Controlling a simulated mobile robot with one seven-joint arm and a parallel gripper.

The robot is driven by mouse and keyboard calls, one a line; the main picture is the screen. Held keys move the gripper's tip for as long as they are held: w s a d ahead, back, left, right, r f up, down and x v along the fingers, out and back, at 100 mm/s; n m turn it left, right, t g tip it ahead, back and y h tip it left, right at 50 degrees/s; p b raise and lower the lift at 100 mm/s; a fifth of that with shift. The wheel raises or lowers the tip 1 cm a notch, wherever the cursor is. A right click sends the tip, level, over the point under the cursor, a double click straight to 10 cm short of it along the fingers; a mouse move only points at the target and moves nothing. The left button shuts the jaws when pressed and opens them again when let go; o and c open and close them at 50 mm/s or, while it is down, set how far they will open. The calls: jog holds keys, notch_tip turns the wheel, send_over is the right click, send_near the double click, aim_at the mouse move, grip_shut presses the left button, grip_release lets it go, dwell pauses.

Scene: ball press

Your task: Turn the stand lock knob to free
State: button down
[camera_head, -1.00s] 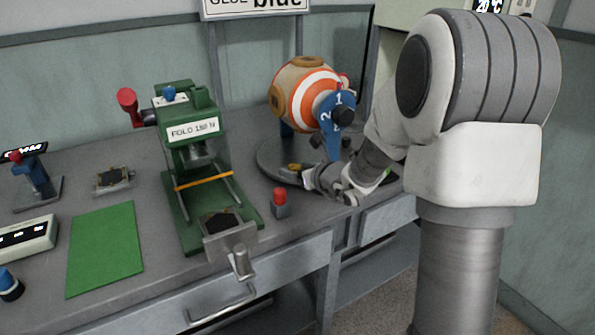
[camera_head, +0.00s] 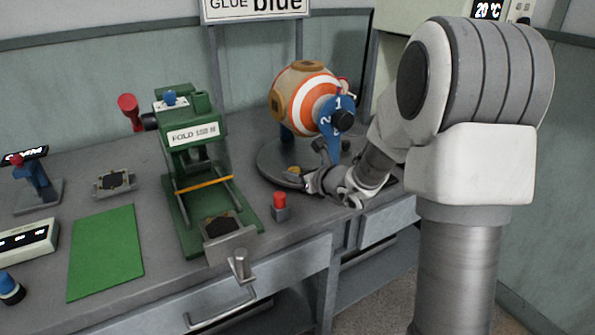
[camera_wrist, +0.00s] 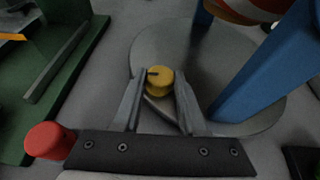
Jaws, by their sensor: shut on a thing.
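The stand lock knob is a small yellow round knob (camera_wrist: 159,81) with a dark mark on top, low on the grey round stand base (camera_wrist: 240,127). In the head view the knob (camera_head: 294,170) shows at the base's front edge. My gripper (camera_wrist: 161,86) is shut on the knob, one finger on each side. In the head view my gripper (camera_head: 308,180) reaches it from the right, partly hidden by my wrist. The stand's blue arm (camera_head: 330,125) carries numbers and holds an orange-and-white striped ball (camera_head: 303,98) above the base.
A green press (camera_head: 190,135) stands left of the stand. A red button (camera_head: 280,200) is between them near the front edge; it also shows in the wrist view (camera_wrist: 47,140). A green mat (camera_head: 105,252) lies at the left. The blue arm rises close on the gripper's right.

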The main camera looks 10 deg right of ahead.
jog(key=shift+w+d+r+n+g+y+p, duration=0.15)
jog(key=shift+n+g+y+p, duration=0.25)
jog(key=shift+n+y+p, duration=0.45)
jog(key=shift+s+d+n+g+y+p, duration=0.1)
jog(key=shift+n+g+y+p, duration=0.4)
jog(key=shift+p, duration=0.55)
jog(key=shift+w+n+g+y+p, duration=0.15)
jog(key=shift+n+g+y+p, duration=0.75)
jog(key=shift+n+y+p, duration=0.5)
jog(key=shift+f, duration=0.2)
jog(key=shift+c, duration=2.2)
grip_release()
jog(key=shift+r, duration=0.1)
jog(key=shift+b, duration=0.35)
